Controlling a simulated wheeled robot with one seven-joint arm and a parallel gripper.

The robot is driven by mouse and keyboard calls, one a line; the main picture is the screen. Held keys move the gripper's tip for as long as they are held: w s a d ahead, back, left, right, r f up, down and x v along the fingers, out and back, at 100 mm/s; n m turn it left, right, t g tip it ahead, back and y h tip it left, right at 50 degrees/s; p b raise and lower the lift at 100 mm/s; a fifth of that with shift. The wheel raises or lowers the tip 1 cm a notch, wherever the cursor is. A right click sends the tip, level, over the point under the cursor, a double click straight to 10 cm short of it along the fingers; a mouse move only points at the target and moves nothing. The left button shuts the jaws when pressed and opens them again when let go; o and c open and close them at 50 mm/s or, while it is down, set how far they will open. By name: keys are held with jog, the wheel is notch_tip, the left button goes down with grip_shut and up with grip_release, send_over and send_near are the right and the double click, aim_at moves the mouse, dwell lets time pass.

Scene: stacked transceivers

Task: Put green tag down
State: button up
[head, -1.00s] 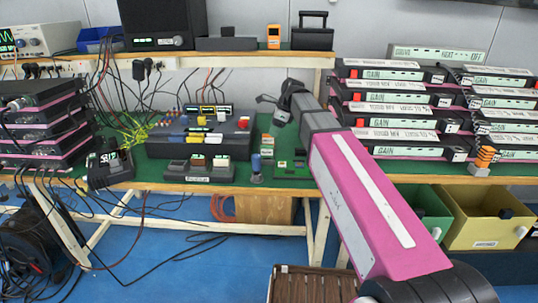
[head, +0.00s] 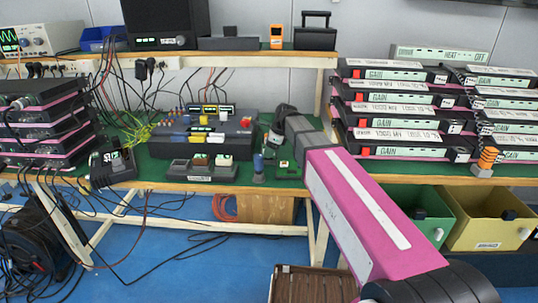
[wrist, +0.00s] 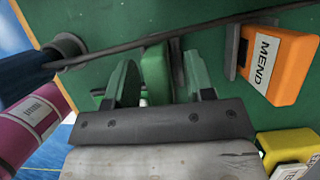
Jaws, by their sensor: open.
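A green tag (wrist: 157,72) stands at the green surface in the wrist view. My gripper (wrist: 158,80) is open, with one finger on each side of the tag. The tag's lower end is partly hidden behind the gripper body. In the head view my gripper (head: 280,130) is low over the green bench top (head: 255,182), right of the dark console, and the tag cannot be made out there. I cannot tell whether either finger touches the tag.
An orange tag marked MEND (wrist: 277,65) sits in a grey holder at right. A yellow tag (wrist: 287,145) is below it. A dark cable (wrist: 190,32) crosses above the fingers. A dark blue knobbed post (head: 258,167) stands left of my gripper. Stacked transceivers (head: 400,110) fill the bench's right.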

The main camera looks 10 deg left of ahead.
grip_shut()
jog(key=shift+r, duration=0.1)
